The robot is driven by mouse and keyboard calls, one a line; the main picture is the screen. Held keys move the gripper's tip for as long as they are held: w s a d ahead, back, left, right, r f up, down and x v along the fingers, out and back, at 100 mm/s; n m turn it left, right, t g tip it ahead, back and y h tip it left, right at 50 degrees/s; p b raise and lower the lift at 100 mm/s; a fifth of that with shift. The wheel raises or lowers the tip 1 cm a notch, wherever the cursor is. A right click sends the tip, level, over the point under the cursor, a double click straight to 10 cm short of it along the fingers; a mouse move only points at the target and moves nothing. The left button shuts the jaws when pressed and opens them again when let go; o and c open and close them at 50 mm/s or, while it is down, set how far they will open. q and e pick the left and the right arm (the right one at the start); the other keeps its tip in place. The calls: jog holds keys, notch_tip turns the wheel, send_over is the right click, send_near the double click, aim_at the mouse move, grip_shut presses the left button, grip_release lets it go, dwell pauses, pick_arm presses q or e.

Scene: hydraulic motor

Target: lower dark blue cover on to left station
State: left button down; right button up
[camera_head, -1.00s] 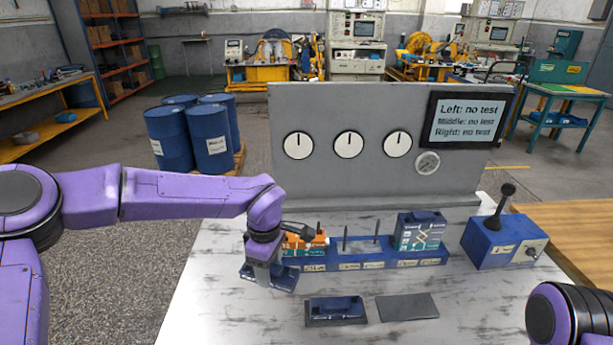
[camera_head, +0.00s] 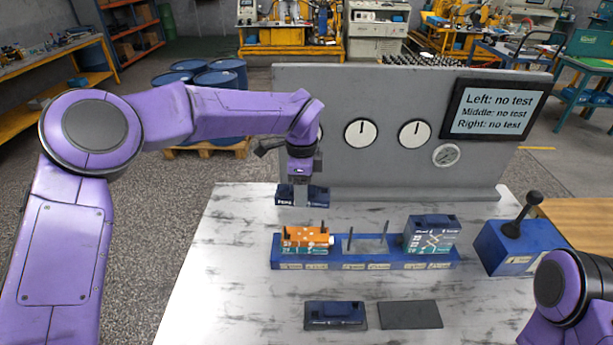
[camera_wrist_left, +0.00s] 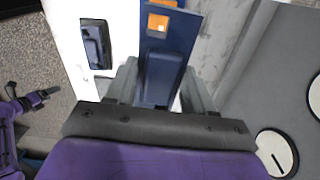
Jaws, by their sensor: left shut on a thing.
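My left gripper (camera_head: 302,190) is shut on the dark blue cover (camera_head: 315,195) and holds it in the air, above and behind the left station in the head view. The left station (camera_head: 306,240) has an orange block with two upright pins, on a long blue base (camera_head: 365,262). In the left wrist view the cover (camera_wrist_left: 160,75) sits between both fingers, and orange shows through an opening in it. The gap between cover and station is hard to judge. Only part of my right arm shows, at the lower right; its gripper is out of view.
The middle station (camera_head: 368,244) has two bare pins. The right station (camera_head: 430,235) carries a grey block with a blue top. Another blue cover (camera_head: 335,313) lies on a dark mat; the mat beside it (camera_head: 410,315) is empty. A gauge panel (camera_head: 390,90) stands behind; a lever box (camera_head: 512,245) stands right.

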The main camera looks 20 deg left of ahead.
pick_arm(q)
jog(key=shift+w+d+r+n, duration=0.1)
jog(key=shift+w+r+n, duration=0.1)
jog(key=shift+n, duration=0.3)
jog(key=shift+f, duration=0.2)
jog(key=shift+s+d+f+b, duration=0.1)
jog(key=shift+s+f+b, duration=0.05)
jog(key=shift+f+b, duration=0.35)
jog(key=b, duration=0.3)
send_over(304, 234)
jog(key=shift+f, duration=3.15)
notch_tip(304, 234, down, 5)
jog(key=b, duration=0.4)
jog(key=shift+r, duration=0.2)
jog(key=shift+f+b, duration=0.55)
jog(key=shift+b, duration=0.2)
jog(key=shift+c, duration=1.6)
grip_release()
notch_tip(304, 234, up, 11)
jog(key=shift+f+b, duration=0.2)
jog(key=shift+b, duration=0.65)
